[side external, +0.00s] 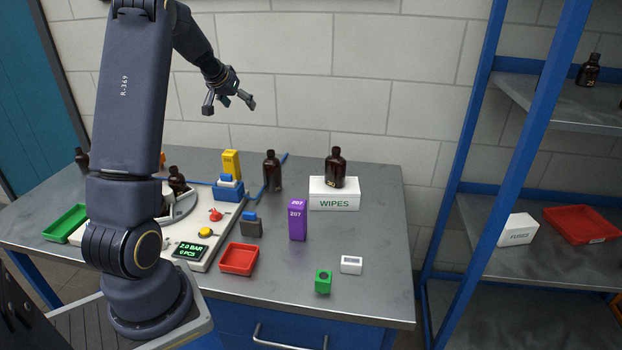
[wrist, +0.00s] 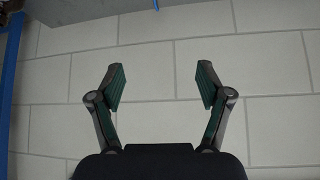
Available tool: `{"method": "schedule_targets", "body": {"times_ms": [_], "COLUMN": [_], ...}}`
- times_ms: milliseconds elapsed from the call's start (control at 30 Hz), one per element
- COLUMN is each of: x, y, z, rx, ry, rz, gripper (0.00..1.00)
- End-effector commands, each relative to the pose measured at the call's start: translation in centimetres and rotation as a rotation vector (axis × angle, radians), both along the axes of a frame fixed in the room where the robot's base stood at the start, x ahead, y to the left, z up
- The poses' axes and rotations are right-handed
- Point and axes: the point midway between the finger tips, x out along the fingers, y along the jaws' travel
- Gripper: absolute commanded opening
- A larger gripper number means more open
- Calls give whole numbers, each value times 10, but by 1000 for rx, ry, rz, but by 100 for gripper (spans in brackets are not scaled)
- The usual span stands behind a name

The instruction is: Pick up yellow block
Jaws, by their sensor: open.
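The yellow block (side external: 231,164) stands upright toward the back of the table, behind a blue-and-white device (side external: 228,188). Its lower part is partly hidden by that device. My gripper (side external: 230,108) is raised in the air in front of the back wall, above the table and well above the yellow block. In the wrist view my gripper (wrist: 160,85) has its two fingers spread wide, with only the wall between them. It is empty and open.
Brown bottles stand beside the yellow block (side external: 272,170) and on a white WIPES box (side external: 334,194). A purple block (side external: 298,220), red tray (side external: 239,259), green block (side external: 323,281) and white block (side external: 351,264) are on the table (side external: 380,230). A blue-framed shelf (side external: 520,240) stands right.

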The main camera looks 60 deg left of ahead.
Motion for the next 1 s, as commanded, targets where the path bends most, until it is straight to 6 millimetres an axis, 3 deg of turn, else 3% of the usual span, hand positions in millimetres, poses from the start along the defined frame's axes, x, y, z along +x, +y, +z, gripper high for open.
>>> {"method": "schedule_targets", "body": {"times_ms": [33, 100, 267, 700, 1000], "x": [-22, -44, -67, -33, -24], "y": [22, 38, 52, 87, 97], "z": [-26, -50, -75, -153, -177], "rx": [-26, -51, -80, -80, -81], "ry": [33, 65, 91, 91, 91], "rz": [55, 101, 147, 147, 148], "gripper": [77, 77, 77, 77, 77]}}
